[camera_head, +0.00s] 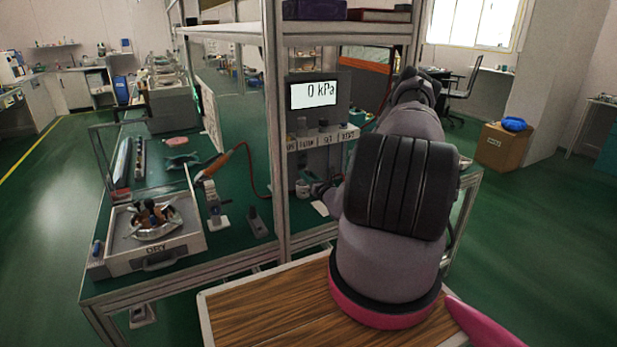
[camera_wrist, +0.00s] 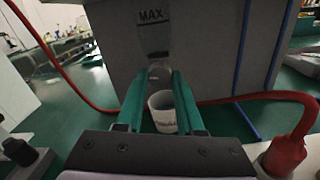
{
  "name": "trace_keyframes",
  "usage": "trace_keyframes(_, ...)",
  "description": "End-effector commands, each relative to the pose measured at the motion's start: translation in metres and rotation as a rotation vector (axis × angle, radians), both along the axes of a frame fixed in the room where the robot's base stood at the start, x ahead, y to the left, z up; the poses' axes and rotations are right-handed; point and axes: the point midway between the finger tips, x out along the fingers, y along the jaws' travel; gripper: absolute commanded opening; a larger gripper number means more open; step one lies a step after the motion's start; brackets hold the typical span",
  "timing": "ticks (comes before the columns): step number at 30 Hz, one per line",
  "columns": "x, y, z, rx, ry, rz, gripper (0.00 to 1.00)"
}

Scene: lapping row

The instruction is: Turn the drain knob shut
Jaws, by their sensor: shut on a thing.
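A grey pressure unit (camera_head: 322,155) with a display reading 0 kPa stands behind the frame post in the head view. In the wrist view a clear bowl marked MAX (camera_wrist: 152,38) hangs on its grey face. The small pale drain knob (camera_wrist: 159,73) is at the bowl's lower end, between the tips of my green fingers. My gripper (camera_wrist: 160,82) is shut on this knob; its turn angle is hard to tell. In the head view my arm hides most of my gripper (camera_head: 319,190). A white cup (camera_wrist: 163,110) stands below the knob, seen between the fingers.
A red hose (camera_wrist: 245,97) runs behind the cup and ends in a red fitting (camera_wrist: 284,155) at the right. A tray marked DRY (camera_head: 157,257), holding parts, stands on the green bench at left. A metal frame post (camera_head: 276,130) rises left of my arm.

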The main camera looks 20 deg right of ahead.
Motion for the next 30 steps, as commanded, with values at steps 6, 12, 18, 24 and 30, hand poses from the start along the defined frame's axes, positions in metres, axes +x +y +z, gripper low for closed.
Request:
trace_keyframes(6, -0.0007, 0.0, -0.0005, 0.2, 0.009, 0.001, 0.0)
trace_keyframes(12, -0.0007, 0.0005, -0.0005, 0.378, 0.015, 0.0, 0.0)
trace_keyframes(18, -0.0009, 0.0004, -0.0007, 0.523, 0.02, 0.0, 0.0)
trace_keyframes(24, -0.0012, 0.0003, -0.0009, 0.621, 0.025, -0.001, 0.0)
trace_keyframes(30, -0.0013, 0.0002, -0.0011, 0.671, 0.027, -0.002, 0.0)
